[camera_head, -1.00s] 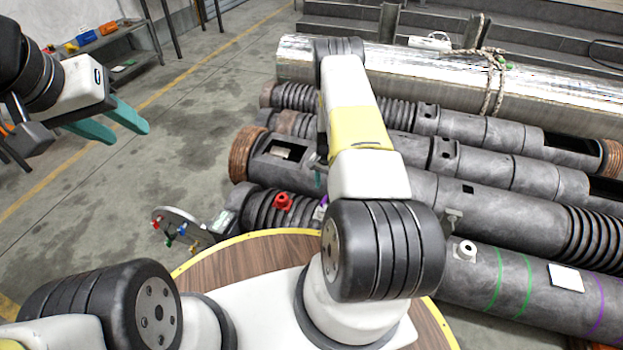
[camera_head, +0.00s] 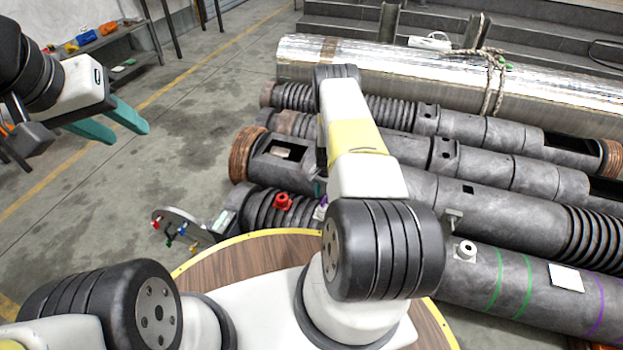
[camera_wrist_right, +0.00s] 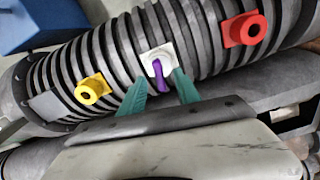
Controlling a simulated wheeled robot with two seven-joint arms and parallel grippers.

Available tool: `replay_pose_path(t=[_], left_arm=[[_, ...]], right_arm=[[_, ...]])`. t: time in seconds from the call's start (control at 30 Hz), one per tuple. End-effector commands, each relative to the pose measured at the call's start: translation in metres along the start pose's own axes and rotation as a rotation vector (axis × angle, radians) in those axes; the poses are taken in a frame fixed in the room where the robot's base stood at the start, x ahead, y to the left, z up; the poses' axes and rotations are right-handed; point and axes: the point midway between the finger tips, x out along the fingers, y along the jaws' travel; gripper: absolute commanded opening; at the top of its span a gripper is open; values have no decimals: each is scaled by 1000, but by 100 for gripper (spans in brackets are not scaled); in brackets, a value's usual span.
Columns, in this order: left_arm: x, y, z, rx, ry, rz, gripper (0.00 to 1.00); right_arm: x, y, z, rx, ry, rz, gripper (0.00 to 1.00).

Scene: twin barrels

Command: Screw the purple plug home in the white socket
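In the right wrist view the purple plug (camera_wrist_right: 159,74) sits at the white socket (camera_wrist_right: 167,52) on a ribbed grey barrel. How deep the plug is seated I cannot tell. My right gripper (camera_wrist_right: 161,77) has its teal fingers on either side of the plug, with gaps visible between fingers and plug, so it looks open. In the head view my right arm hides the gripper and most of this spot; only a sliver of the white socket (camera_head: 320,210) shows. My left gripper (camera_head: 130,134) is open and empty, held over the floor at the upper left.
A red socket (camera_wrist_right: 245,29) and a yellow socket (camera_wrist_right: 90,91) flank the white one on the same barrel. A blue box (camera_wrist_right: 38,22) stands beyond. Another white fitting (camera_head: 466,250) sits on the striped barrel (camera_head: 515,285).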

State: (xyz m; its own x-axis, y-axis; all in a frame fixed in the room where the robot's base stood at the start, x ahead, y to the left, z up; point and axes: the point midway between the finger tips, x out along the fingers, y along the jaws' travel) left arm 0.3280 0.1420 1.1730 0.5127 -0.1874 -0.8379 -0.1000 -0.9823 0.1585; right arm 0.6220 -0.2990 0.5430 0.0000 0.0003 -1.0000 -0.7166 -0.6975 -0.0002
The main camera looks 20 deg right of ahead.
Motion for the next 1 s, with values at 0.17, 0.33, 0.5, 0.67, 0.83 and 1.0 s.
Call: replay_pose_path(t=[0.17,0.33,0.5,0.67,0.83,1.0], left_arm=[[0,0,0,0,0,0,39],[0,0,0,0,0,0,39],[0,0,0,0,0,0,39],[0,0,0,0,0,0,39],[0,0,0,0,0,0,39],[0,0,0,0,0,0,39]], right_arm=[[11,0,0,0,0,0,39],[22,0,0,0,0,0,39],[31,0,0,-1,0,1,39],[34,0,0,-1,0,0,39],[34,0,0,-1,0,0,39],[34,0,0,-1,0,0,11]])
